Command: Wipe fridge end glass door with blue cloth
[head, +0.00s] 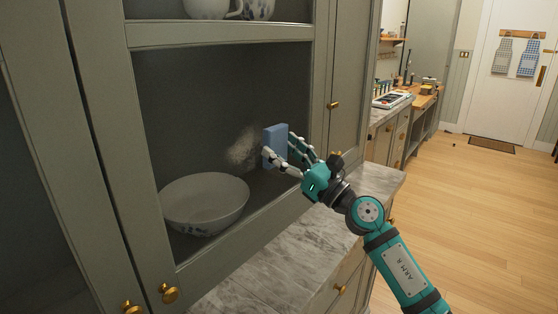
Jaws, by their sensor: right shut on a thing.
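The blue cloth (275,143) looks like a small thick block and is upright in front of the glass door. My right gripper (277,156) is shut on it, with fingers on either side. The glass door has a grey-green frame (220,33) and fills the left and middle of the head view. A pale cloudy smudge (245,149) shows on the pane just left of the cloth. I cannot tell whether the cloth touches the glass. My left gripper is out of view.
A bowl (205,199) and cups (212,8) stand on shelves behind the glass. Brass knobs (170,292) stick out from the doors. A marble counter (290,257) lies below. Wooden floor (475,220) is open at right.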

